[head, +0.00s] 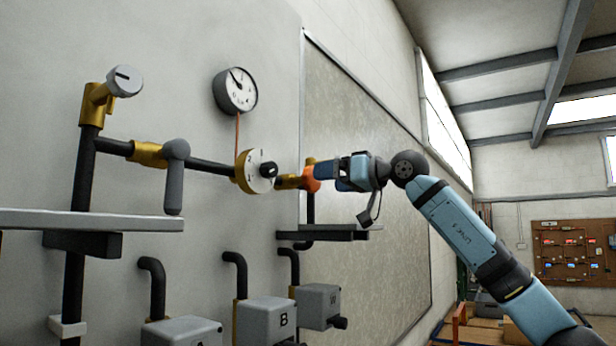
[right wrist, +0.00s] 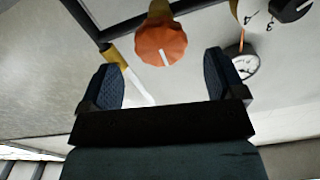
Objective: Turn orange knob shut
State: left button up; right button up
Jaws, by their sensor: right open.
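The orange knob (head: 309,180) sits on a brass valve at the right end of the wall pipe, partly hidden by my right gripper in the head view. In the right wrist view the knob (right wrist: 160,42) is round with a scalloped edge and a short white mark on its face. My right gripper (head: 326,171) is open in front of it. In the right wrist view the blue-padded fingers (right wrist: 165,62) stand apart on either side, with the knob beyond their tips and no visible contact. My left gripper is not in view.
A white numbered dial (head: 258,172) with a black knob is just left of the orange knob. A round gauge (head: 236,91), a grey lever (head: 175,175) and a grey top knob (head: 124,81) are further left. Shelves (head: 90,220) and grey boxes (head: 266,322) project below.

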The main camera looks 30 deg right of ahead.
aim_at(310, 180)
jog(key=shift+p+x, duration=0.65)
jog(key=shift+x, duration=2.6)
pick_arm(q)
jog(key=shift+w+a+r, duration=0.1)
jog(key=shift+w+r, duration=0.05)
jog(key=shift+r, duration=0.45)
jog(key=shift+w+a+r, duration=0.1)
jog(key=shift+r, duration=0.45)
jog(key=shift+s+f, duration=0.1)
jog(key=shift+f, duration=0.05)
pick_arm(e)
jog(key=shift+s, duration=0.1)
jog(key=c, duration=0.9)
